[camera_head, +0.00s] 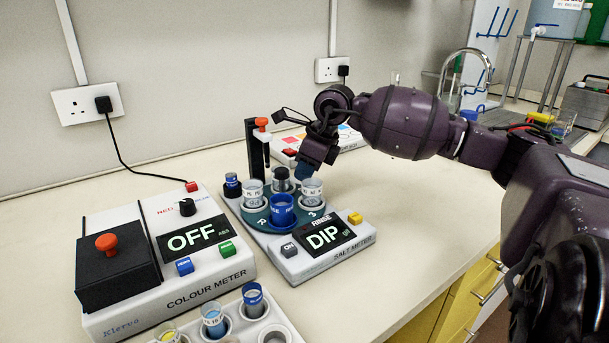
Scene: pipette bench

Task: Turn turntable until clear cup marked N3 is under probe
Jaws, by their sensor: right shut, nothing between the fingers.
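The teal turntable (298,231) sits on the white salt meter (305,271). It carries a clear cup (253,193) at the left, another clear cup (312,190) at the right, a blue cup (283,211) at the front and a dark-topped cup (281,178) at the back. The clear cups' marks are too small to read surely, so I cannot tell which is N3. A black post (254,150) with an orange knob (262,123) stands behind; the probe tip is not clearly visible. My right gripper (304,171) is shut and empty, just above and behind the right clear cup. My left gripper is out of view.
The salt meter's screen (324,234) reads DIP, with RINSE printed above. The colour meter (180,252) stands left, its screen reading OFF. A white rack (236,325) with several cups is at the front.

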